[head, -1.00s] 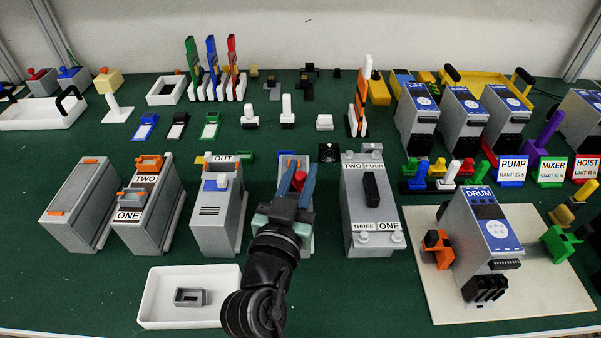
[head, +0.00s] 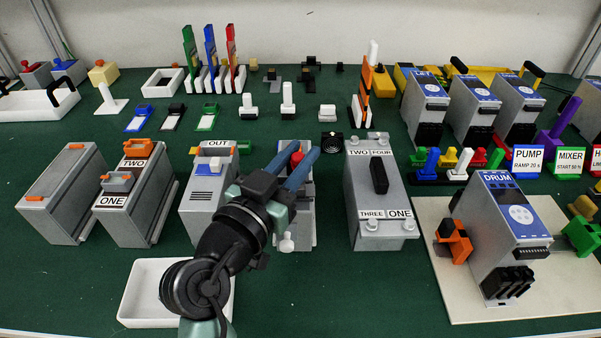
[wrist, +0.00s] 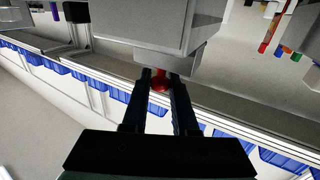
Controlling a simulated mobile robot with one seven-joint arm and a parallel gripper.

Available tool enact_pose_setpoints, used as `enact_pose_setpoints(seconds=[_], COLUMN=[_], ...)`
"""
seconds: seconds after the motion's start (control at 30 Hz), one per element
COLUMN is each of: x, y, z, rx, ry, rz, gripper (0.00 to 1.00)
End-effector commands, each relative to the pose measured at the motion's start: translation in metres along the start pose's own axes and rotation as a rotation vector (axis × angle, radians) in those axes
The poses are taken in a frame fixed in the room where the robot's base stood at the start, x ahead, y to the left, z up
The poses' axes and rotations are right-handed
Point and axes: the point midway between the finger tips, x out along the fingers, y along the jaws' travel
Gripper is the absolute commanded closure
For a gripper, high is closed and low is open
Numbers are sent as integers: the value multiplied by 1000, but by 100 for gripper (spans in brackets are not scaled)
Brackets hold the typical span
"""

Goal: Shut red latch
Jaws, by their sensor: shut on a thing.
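The red latch (head: 297,159) shows as a small red piece at the top of a grey upright unit (head: 307,215), between the OUT unit and the TWO/FOUR unit. My gripper (head: 303,156) reaches over this unit from the front, its two blue fingers on either side of the red piece. In the wrist view, a red rod with a rounded end (wrist: 160,84) sits between the two dark fingers of my gripper (wrist: 161,76), below a grey block (wrist: 150,25). My gripper is shut on it. My arm and fingers hide much of the unit's top.
The grey OUT unit (head: 205,205) stands close at left, the TWO/FOUR unit (head: 372,215) at right. A white tray (head: 135,300) lies in front, partly behind my arm. The DRUM unit (head: 490,220) stands on a pale board (head: 440,300). Green table is clear in front of the TWO/FOUR unit.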

Motion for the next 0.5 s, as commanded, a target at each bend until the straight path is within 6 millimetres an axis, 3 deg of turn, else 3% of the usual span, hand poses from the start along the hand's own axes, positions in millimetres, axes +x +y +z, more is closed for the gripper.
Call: enact_pose_setpoints(seconds=[0.5], x=[-4], y=[-6], z=[2], rx=[-1], ry=[0], rz=[276], gripper=[100])
